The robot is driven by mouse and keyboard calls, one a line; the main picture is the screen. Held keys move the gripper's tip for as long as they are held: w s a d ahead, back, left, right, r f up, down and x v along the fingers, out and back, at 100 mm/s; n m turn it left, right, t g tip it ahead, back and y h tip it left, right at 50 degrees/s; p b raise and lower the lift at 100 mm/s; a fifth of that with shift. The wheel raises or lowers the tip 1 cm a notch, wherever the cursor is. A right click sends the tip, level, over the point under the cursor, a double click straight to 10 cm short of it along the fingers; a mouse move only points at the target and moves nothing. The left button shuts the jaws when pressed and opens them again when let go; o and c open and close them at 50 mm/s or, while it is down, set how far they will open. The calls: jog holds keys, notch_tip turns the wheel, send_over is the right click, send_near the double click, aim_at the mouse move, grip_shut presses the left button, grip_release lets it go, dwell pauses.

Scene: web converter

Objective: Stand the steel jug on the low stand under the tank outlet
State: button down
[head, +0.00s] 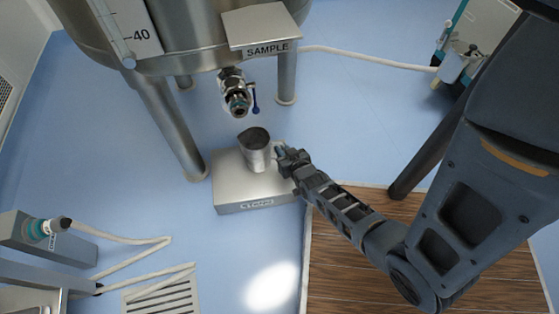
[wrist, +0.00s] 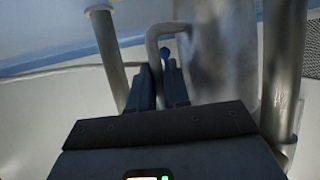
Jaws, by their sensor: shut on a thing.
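The steel jug (head: 254,150) is upright at the low stand (head: 229,190), a steel block on the blue floor. It looks to be on or just above the stand's top; I cannot tell whether its base touches. The tank outlet (head: 237,101), a valve with a blue lever, hangs above and slightly left of the jug's mouth. My gripper (head: 283,156) reaches in from the right and is shut on the jug's handle. In the wrist view the handle (wrist: 158,40) passes between the fingers (wrist: 160,88), with the jug's body (wrist: 215,60) just right of them.
The tank (head: 190,35) stands on steel legs (head: 168,120) behind and left of the stand. A "SAMPLE" shelf (head: 262,27) juts out above the outlet. A pale hose (head: 370,57) runs right. A floor grate (head: 163,298) and wooden slats (head: 350,270) lie in front.

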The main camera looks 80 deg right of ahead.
jog(key=shift+w+f, duration=0.3)
jog(key=shift+w, duration=0.2)
jog(key=shift+f+b, duration=1.3)
jog(key=shift+f, duration=0.7)
jog(key=c, duration=1.1)
grip_release()
